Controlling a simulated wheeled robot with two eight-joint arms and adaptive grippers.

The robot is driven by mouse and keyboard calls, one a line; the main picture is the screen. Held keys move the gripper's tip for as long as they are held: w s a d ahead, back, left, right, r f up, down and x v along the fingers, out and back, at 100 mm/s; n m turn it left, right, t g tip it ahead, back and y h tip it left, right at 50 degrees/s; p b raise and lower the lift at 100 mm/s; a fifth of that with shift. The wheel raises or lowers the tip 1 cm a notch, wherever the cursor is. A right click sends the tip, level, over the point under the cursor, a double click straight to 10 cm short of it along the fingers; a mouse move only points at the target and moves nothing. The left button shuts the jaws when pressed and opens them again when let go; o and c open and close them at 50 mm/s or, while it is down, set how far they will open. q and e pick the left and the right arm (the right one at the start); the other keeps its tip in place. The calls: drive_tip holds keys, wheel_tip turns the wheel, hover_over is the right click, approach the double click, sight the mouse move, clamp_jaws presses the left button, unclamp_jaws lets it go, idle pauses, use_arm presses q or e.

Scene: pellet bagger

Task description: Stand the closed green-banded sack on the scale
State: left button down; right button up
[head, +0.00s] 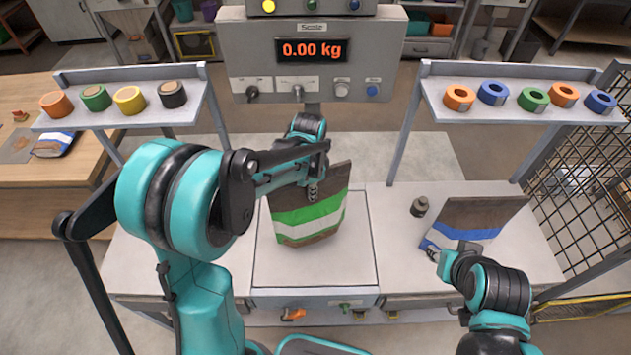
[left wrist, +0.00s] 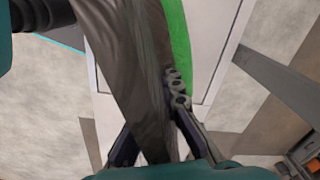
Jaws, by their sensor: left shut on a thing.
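The green-banded sack (head: 308,220) is brown with a green and a white band. It hangs slightly tilted over the scale's pale platform (head: 345,268), and I cannot tell whether its base touches. The scale's display (head: 312,50) reads 0.00 kg. My left gripper (head: 313,188) is shut on the sack's upper part. In the left wrist view the fingers (left wrist: 155,148) lie on both sides of the brown sack (left wrist: 140,75); its green band shows at the right. My right gripper (head: 435,254) is low beside a blue-banded sack (head: 470,222); its finger opening is unclear.
A small dark weight-like object (head: 419,207) stands left of the blue-banded sack. Shelves with coloured rolls flank the scale, at left (head: 130,75) and right (head: 515,85). A wire mesh fence (head: 590,190) is at the right. Another sack (head: 54,144) lies on a wooden table.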

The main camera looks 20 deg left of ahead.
sight(315, 203)
use_arm(q)
drive_tip(key=m, duration=0.1)
drive_tip(key=w+m+p, duration=0.1)
drive_tip(key=r+m, duration=0.1)
drive_tip(key=m, duration=0.1)
drive_tip(key=shift+w+d, duration=0.15)
drive_tip(key=shift+d, duration=0.25)
drive_tip(key=shift+f+b, duration=1.6)
drive_tip(key=shift+f, duration=0.75)
drive_tip(key=shift+f+b, duration=0.45)
drive_tip(key=c, duration=1.6)
unclamp_jaws()
drive_tip(key=r, duration=1.2)
drive_tip(key=shift+s, duration=0.2)
drive_tip(key=s+a+n+t, duration=0.1)
drive_tip(key=s+n+t, duration=0.1)
drive_tip(key=s+n, duration=0.2)
drive_tip(key=s+f+n+t+b, duration=0.1)
drive_tip(key=s+n+t, duration=0.1)
drive_tip(key=s+n, duration=0.3)
drive_tip(key=s+a+n+t+b, duration=0.1)
drive_tip(key=s+n+t, duration=0.2)
drive_tip(key=s+n, duration=0.2)
drive_tip(key=shift+s+a+f, duration=0.1)
drive_tip(key=shift+s+a, duration=0.1)
drive_tip(key=shift+s, duration=0.45)
drive_tip(key=shift+s+a+f, duration=0.1)
drive_tip(key=shift+s+a, duration=0.05)
drive_tip(key=shift+s, duration=0.5)
